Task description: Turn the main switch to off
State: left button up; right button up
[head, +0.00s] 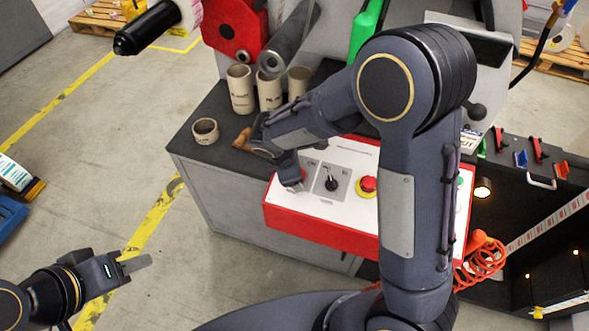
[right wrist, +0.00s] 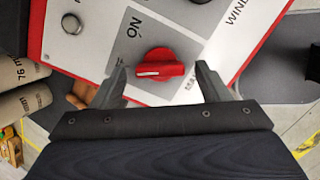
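The main switch is a red rotary knob with a white mark (right wrist: 160,68) on a grey plate, seen in the right wrist view. Lettering that reads as an upside-down ON is beside it. In the head view a bit of red (head: 302,175) shows at the control panel's left end, mostly hidden by my right gripper (head: 284,168). My right gripper, also in the right wrist view (right wrist: 161,80), is open, one finger on each side of the knob with visible gaps. The white panel with red sides (head: 320,232) sits on a grey cabinet. My left gripper (head: 138,263) is over the floor, far from the panel.
A black selector (head: 332,183) and a red-yellow emergency stop (head: 367,187) are right of the main switch. Cardboard cores (head: 240,90) stand behind my right gripper, and a short core (head: 205,131) stands to its left. A red coiled hose (head: 482,258) hangs at right.

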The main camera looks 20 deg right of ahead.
pick_arm(q)
jog(key=shift+f, duration=0.1)
pick_arm(e)
jog(key=v, duration=0.7)
jog(key=shift+r, duration=0.4)
jog(key=shift+a, duration=0.1)
jog(key=s+d+r+m+t+y, duration=0.1)
jog(key=s+d+r+m+y, duration=0.1)
jog(key=s+m, duration=0.4)
jog(key=s+d+r+m+t+y, duration=0.1)
jog(key=s+d+r+m+y, duration=0.1)
jog(key=s+d+m, duration=0.2)
jog(key=s+d+r+m+t+y, duration=0.1)
jog(key=s+d+r+m+y, duration=0.1)
jog(key=s+m, duration=0.7)
jog(key=shift+s+d+r+y, duration=0.3)
jog(key=shift+s+d+y, duration=0.3)
jog(key=shift+d, duration=0.45)
pick_arm(q)
jog(key=shift+c, duration=0.5)
